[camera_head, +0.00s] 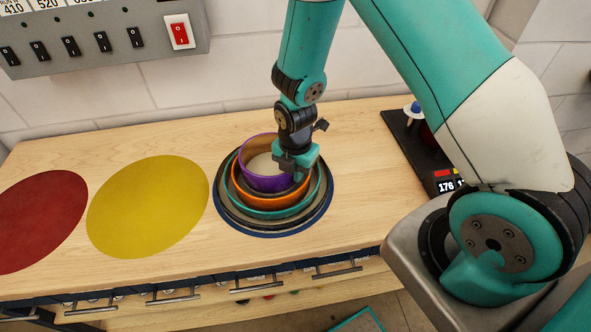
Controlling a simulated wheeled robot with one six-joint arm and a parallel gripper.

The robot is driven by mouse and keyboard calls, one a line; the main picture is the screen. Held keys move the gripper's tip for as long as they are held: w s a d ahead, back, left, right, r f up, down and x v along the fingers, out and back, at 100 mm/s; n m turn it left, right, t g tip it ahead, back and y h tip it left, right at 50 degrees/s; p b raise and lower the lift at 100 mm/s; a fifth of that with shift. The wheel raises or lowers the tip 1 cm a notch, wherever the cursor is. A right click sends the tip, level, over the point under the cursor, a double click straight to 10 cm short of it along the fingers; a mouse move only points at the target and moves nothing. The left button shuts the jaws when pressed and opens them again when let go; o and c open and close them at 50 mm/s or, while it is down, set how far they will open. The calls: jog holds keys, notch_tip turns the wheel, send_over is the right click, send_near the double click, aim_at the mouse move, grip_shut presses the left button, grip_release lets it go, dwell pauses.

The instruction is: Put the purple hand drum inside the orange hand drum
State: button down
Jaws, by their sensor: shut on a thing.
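The purple hand drum (246,178) is a small open ring with a light inside. It is at or within the mouth of the orange hand drum (243,192); whether it rests on the bottom I cannot tell. The orange drum sits inside a larger teal-rimmed drum (257,211). My gripper (299,170) is at the right side of the purple drum, pointing down, shut on its wall. The gripper and wrist hide part of the right side of the nested drums.
The nest stands on a dark blue round mat (272,235). A yellow disc (148,206) and a red disc (38,220) lie to the left. A black tray (408,140) stands at the right. A switch panel (105,32) hangs on the wall. The wooden bench front is clear.

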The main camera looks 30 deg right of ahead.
jog(key=shift+f+b, duration=0.3)
jog(key=shift+f, duration=0.2)
jog(key=c, duration=1.2)
grip_release()
jog(key=shift+c, duration=0.2)
jog(key=shift+r+p, duration=0.5)
jog(key=shift+r, duration=0.1)
notch_tip(320, 180, up, 12)
jog(key=b, duration=0.2)
jog(key=shift+f+b, duration=0.1)
jog(key=shift+b, duration=0.25)
jog(key=s+a+r+m+y, duration=0.2)
jog(key=s+a+r+m, duration=0.2)
jog(key=s+r+m, duration=0.3)
jog(key=s+a+r+m+y, duration=0.2)
jog(key=s+a+r+m, duration=0.2)
jog(key=s+r+m, duration=0.4)
jog(key=s+m, duration=0.2)
jog(key=s, duration=0.1)
jog(key=shift+s+a+r+m, duration=0.2)
jog(key=shift+s+r+m, duration=0.1)
jog(key=shift+s, duration=0.1)
